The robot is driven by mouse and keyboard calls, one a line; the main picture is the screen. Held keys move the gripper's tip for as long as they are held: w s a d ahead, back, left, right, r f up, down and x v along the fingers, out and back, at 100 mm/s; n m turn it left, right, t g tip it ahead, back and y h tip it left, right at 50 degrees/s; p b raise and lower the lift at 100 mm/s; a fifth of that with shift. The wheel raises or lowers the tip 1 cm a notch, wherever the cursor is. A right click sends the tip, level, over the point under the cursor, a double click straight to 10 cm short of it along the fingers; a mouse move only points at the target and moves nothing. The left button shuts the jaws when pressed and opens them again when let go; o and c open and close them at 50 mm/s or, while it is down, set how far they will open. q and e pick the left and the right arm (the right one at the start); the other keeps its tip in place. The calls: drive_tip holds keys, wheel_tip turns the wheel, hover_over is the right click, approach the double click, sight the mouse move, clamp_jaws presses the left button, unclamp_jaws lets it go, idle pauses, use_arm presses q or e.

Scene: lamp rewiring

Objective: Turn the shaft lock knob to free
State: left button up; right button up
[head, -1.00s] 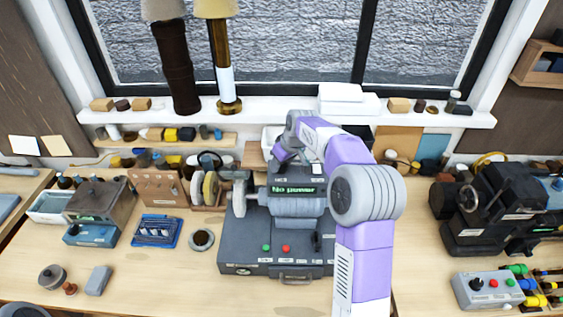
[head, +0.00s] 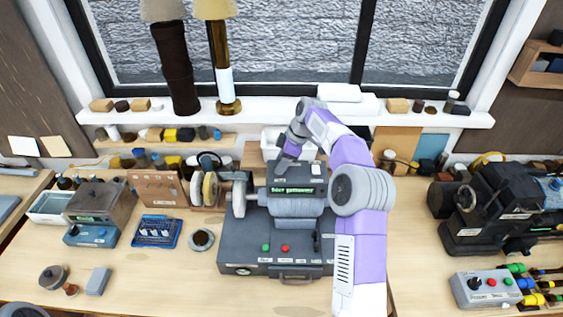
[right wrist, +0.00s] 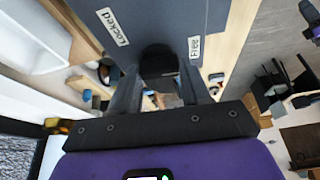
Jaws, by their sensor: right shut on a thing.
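The shaft lock knob (right wrist: 158,62) is a dark round knob on the grey machine's housing, seen in the right wrist view. A "Locked" label (right wrist: 112,27) is to its left and a "Free" label (right wrist: 194,47) to its right. My right gripper (right wrist: 160,88) is shut on the knob, a finger on each side. Which label the knob points to cannot be made out. In the head view my right gripper (head: 284,163) reaches down at the back of the grey machine (head: 255,226); the knob is hidden there. My left gripper is not in view.
The machine's display (head: 297,190) is lit but blurred. A blue tray (head: 157,232) and a small round dish (head: 201,240) are on the bench to its left. A black machine (head: 490,210) and a control box (head: 487,289) are at right. Clear bench lies between.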

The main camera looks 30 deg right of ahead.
sight(291, 171)
drive_tip(key=shift+d+r+n, duration=0.1)
drive_tip(key=shift+d+n, duration=0.05)
drive_tip(key=shift+n, duration=0.25)
drive_tip(key=o, duration=1.1)
drive_tip(key=shift+c, duration=0.2)
drive_tip(key=v, duration=0.7)
drive_tip(key=shift+r, duration=0.25)
